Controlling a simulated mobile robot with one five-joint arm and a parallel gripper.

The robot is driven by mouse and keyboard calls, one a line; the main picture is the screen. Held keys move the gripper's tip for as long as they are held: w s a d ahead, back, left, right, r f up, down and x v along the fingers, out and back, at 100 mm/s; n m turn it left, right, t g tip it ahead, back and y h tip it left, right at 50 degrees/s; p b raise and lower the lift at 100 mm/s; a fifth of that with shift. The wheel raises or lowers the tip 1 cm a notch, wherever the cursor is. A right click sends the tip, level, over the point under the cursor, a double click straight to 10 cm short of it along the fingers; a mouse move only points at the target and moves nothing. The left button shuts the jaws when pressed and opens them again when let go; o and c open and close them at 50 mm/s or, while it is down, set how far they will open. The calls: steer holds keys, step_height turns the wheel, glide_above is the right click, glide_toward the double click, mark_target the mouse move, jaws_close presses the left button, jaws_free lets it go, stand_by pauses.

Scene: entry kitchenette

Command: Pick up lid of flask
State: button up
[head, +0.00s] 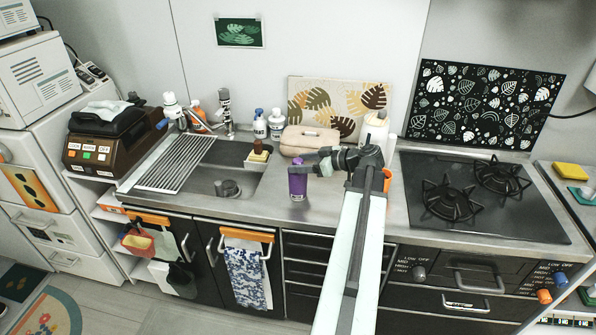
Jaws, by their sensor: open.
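A purple flask (298,185) stands upright on the steel counter, just right of the sink. A greyish piece at its top looks like the lid (297,169); it is small and its outline is unclear. My gripper (322,161) is open at the flask's upper right, pointing left, level in the picture with the flask's top. I cannot tell whether the fingers touch the lid.
A beige bag-like item (309,141) lies behind the flask, before a leaf-patterned board (341,103). A white bottle (374,131) stands behind my arm. The sink (226,178) is left, the black hob (478,195) right. Bare counter (262,208) lies in front.

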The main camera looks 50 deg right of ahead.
mark_target(298, 160)
steer(key=shift+x, duration=0.95)
steer(key=shift+d, duration=0.1)
jaws_close()
steer(key=shift+r, duration=0.1)
steer(key=shift+r+p, duration=0.3)
step_height(298, 160, up, 3)
steer(key=p, duration=0.3)
steer(key=shift+r, duration=0.1)
steer(key=s+d+p, duration=0.1)
steer(key=s+d, duration=0.1)
steer(key=s, duration=1.4)
steer(key=shift+d+r, duration=0.35)
steer(key=shift+r, duration=0.15)
